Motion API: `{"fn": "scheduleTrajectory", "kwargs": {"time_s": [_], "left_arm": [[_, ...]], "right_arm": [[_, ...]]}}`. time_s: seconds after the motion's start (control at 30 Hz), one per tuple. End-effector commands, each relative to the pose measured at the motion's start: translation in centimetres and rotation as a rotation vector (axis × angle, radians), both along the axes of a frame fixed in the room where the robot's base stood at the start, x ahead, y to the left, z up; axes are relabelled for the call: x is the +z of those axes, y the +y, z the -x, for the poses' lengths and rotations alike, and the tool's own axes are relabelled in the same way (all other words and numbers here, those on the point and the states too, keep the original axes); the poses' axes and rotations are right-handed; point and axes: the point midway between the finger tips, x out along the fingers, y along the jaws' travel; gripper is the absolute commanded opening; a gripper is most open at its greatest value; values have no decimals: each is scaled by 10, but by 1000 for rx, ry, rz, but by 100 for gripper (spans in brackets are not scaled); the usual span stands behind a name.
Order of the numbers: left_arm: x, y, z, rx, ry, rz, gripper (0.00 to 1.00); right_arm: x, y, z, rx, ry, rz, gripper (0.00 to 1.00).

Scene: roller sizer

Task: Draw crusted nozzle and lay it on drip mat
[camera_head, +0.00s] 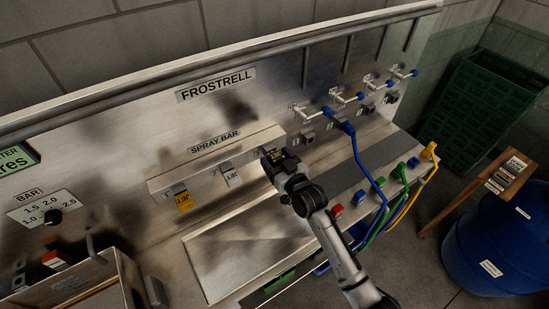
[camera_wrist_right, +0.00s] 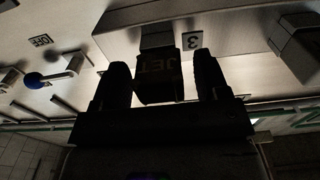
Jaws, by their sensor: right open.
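A dark, brownish nozzle marked JET (camera_wrist_right: 158,76) sits under the spray bar (camera_wrist_right: 200,14), beside the number 3 label, in the right wrist view. My right gripper (camera_wrist_right: 162,82) is open, one finger on each side of this nozzle; I cannot tell whether they touch it. In the head view my right gripper (camera_head: 272,157) is at the right end of the spray bar (camera_head: 215,160) and mostly hides that nozzle. I cannot tell which surface is the drip mat. My left gripper is out of view.
A bare metal panel (camera_head: 235,262) lies below the spray bar. Blue-handled valves (camera_head: 345,97) line the wall at right, with blue, green and yellow hoses (camera_head: 377,190) below. A metal box (camera_head: 120,285) stands at front left. A blue barrel (camera_head: 500,245) stands right.

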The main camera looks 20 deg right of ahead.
Motion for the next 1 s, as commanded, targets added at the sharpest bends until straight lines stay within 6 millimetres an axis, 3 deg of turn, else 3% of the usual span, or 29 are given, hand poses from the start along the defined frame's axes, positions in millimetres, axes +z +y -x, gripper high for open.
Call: {"fn": "scheduleTrajectory", "kwargs": {"time_s": [0.4, 1.0], "left_arm": [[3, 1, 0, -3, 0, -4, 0], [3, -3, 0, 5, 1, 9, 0]], "right_arm": [[0, 0, 0, 0, 1, 0, 68], [0, 0, 0, 0, 0, 0, 12]]}}
